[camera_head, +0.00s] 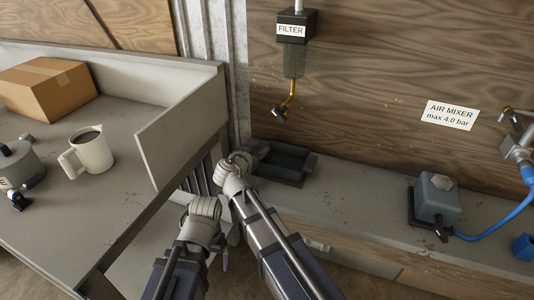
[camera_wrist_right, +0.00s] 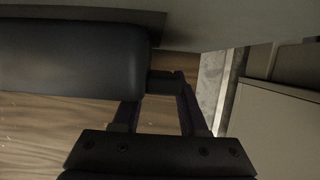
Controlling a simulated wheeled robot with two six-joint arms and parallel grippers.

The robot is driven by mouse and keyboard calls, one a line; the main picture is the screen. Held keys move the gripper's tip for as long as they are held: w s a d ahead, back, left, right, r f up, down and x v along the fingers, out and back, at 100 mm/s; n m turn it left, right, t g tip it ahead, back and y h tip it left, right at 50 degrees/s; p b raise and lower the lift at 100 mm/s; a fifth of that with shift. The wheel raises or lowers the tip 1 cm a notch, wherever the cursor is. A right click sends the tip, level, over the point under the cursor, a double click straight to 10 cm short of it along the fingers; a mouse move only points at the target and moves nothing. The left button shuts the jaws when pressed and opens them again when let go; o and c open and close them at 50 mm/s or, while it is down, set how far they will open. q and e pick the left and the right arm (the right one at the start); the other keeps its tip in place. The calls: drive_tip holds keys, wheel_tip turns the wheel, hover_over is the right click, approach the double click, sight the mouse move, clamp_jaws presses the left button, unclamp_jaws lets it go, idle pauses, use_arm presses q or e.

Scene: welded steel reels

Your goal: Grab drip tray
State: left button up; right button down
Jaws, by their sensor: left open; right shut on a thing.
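The drip tray (camera_head: 287,163) is a dark, shallow rectangular tray. It appears to rest at the left end of the long grey bench, below the filter. My right gripper (camera_head: 250,157) is at its left end, with its fingers mostly hidden by the wrist in the head view. In the right wrist view, the fingers (camera_wrist_right: 160,90) are shut on a small dark handle tab at the end of the tray (camera_wrist_right: 70,62). My left gripper (camera_head: 203,190) is apart from the tray, lower left, open and empty; its fingers are hard to make out.
The filter (camera_head: 293,45) hangs on the wooden wall above the tray, with a yellow outlet tube. At left, a table with an upright side panel (camera_head: 182,125) holds a carton (camera_head: 48,88) and a jug (camera_head: 92,152). A grey-blue device (camera_head: 437,198) stands farther right; bench between is clear.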

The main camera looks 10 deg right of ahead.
wheel_tip(320, 180, up, 10)
drive_tip(key=p, duration=0.9)
drive_tip(key=shift+p, duration=0.4)
use_arm(q)
wheel_tip(320, 180, up, 10)
drive_tip(key=shift+c, duration=0.2)
